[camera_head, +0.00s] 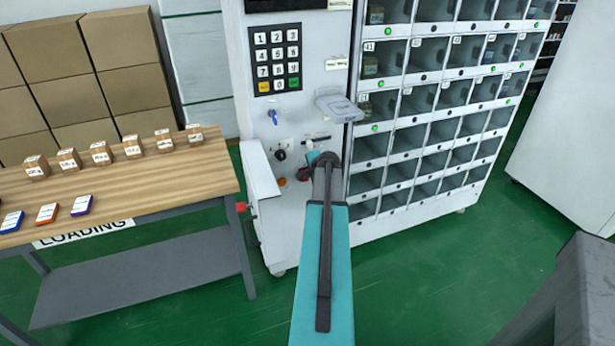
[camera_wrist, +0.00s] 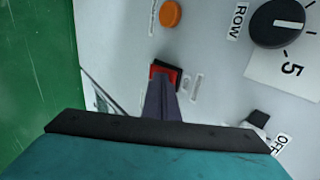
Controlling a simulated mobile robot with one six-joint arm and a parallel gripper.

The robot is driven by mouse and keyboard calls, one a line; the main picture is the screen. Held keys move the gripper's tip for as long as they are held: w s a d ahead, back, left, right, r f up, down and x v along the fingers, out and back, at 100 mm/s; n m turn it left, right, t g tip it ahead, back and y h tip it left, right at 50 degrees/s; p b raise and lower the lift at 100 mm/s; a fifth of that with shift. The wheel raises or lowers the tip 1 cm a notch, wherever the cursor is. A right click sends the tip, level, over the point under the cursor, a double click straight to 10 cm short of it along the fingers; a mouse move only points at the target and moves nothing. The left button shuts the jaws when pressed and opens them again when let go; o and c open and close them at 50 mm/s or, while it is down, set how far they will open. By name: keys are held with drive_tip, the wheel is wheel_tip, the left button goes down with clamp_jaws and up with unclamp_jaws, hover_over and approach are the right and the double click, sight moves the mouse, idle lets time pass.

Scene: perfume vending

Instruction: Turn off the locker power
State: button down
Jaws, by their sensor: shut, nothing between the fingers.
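The locker cabinet (camera_head: 300,215) is white, with a control panel on its left part. In the wrist view a red rocker switch in a black frame (camera_wrist: 166,71) sits on this panel. My gripper (camera_wrist: 160,80) is shut and empty, and its dark fingertips overlap the lower part of the red switch; I cannot tell whether they touch it. A small black control (camera_wrist: 258,118) lies at the lower right, near a label reading OFF (camera_wrist: 282,143).
A black ROW knob (camera_wrist: 278,22) and an orange button (camera_wrist: 171,13) are close by on the panel. A keypad (camera_head: 277,60), a blue key-like part (camera_head: 272,116) and a clear tray (camera_head: 338,106) are above. A wooden table (camera_head: 120,185) with small boxes stands left. Green floor is open in front.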

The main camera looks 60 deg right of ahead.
drive_tip(key=shift+s+a, duration=0.15)
idle(0.3)
drive_tip(key=f+b+v, duration=0.1)
drive_tip(key=v, duration=1.2)
drive_tip(key=shift+s+a, duration=0.25)
drive_tip(key=shift+s, duration=0.15)
